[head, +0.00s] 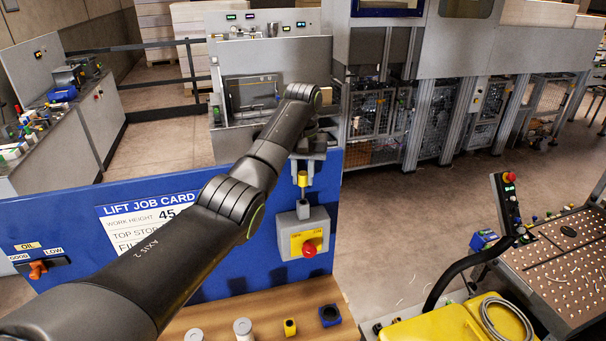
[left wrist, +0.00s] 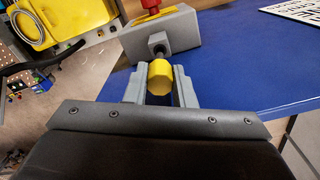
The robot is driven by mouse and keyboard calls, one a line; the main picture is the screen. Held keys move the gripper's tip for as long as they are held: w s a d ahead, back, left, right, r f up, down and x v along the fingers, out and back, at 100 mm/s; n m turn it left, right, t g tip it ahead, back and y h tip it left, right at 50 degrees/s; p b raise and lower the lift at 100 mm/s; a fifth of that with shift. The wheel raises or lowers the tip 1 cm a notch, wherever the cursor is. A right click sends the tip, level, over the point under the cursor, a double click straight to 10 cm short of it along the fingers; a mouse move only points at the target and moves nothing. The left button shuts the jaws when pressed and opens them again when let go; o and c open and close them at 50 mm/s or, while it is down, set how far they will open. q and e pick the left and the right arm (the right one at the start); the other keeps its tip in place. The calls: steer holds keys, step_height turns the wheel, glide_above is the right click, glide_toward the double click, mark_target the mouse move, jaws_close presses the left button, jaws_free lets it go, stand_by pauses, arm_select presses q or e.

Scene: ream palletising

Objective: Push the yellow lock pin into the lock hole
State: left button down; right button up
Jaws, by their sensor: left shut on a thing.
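The yellow lock pin (head: 303,181) stands above the grey lock box (head: 291,221) on the blue panel, with its dark shaft toward the box. My left gripper (head: 305,166) comes from above and is shut on the pin's yellow head. In the left wrist view the yellow head (left wrist: 160,78) sits between the two grey fingers (left wrist: 160,88). The lock hole itself is hidden, and I cannot tell how deep the shaft sits. My right gripper is not in view.
A red button (head: 309,249) sticks out of the box's front. Below is a wooden shelf (head: 270,318) with grey cylinders, a small yellow part (head: 290,327) and a blue block (head: 330,315). A yellow case (head: 440,325) and a perforated table (head: 570,255) stand at the right.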

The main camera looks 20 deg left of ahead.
arm_select(q)
steer(key=shift+f, duration=0.35)
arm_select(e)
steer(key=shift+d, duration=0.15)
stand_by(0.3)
arm_select(q)
steer(key=shift+f, duration=0.95)
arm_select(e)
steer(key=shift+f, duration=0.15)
arm_select(q)
steer(key=c, duration=1.1)
jaws_free()
steer(key=shift+f, duration=0.15)
steer(key=shift+c, duration=0.2)
